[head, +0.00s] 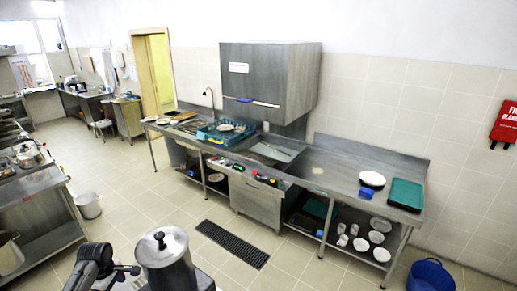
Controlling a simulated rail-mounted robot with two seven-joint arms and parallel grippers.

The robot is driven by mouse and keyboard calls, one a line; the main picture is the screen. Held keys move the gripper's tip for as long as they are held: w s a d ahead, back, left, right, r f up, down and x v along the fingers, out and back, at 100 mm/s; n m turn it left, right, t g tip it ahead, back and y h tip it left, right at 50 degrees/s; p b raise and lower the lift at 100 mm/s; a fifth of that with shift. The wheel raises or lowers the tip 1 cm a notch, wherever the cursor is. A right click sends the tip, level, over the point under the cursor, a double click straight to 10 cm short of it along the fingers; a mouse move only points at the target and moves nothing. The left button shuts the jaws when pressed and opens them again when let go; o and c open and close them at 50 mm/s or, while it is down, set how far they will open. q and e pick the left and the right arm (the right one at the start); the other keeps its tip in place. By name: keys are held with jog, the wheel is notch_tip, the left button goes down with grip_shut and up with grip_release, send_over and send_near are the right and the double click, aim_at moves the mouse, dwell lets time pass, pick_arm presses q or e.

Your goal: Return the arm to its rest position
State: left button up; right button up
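A steel stockpot (167,268) with a lid and a black knob is at the bottom of the head view, cut off by the frame's lower edge. A black arm part of mine comes in at the lower left, with what looks like my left gripper (128,269) just left of the pot. I cannot tell whether it touches the pot or whether its fingers are open. My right gripper is not in view.
A steel counter (325,175) with a sink and a hood-type dishwasher (268,75) runs along the back wall. A blue bucket (430,276) stands at the lower right. A grey bucket (88,206) stands at left. The tiled floor between is clear, with a drain grate (232,243).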

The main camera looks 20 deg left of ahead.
pick_arm(q)
jog(key=s+d+f+m, duration=0.3)
jog(key=s+d+m, duration=0.15)
jog(key=d, duration=0.35)
jog(key=s+d+f+m+t+y, duration=0.1)
jog(key=s+d+f+m, duration=0.35)
jog(key=d, duration=0.35)
jog(key=s+d+f+m, duration=0.3)
jog(key=s+d+m, duration=0.15)
jog(key=d, duration=0.45)
jog(key=s+d+r+m+t, duration=0.1)
jog(key=s+d+r+m, duration=0.3)
jog(key=s+d, duration=0.2)
jog(key=s+d+r+m+t+h, duration=0.1)
jog(key=s+d+r+m, duration=0.3)
jog(key=s, duration=0.6)
jog(key=d+r, duration=0.1)
jog(key=d, duration=0.1)
jog(key=shift+d+r+m+t, duration=0.3)
jog(key=shift+m, duration=0.05)
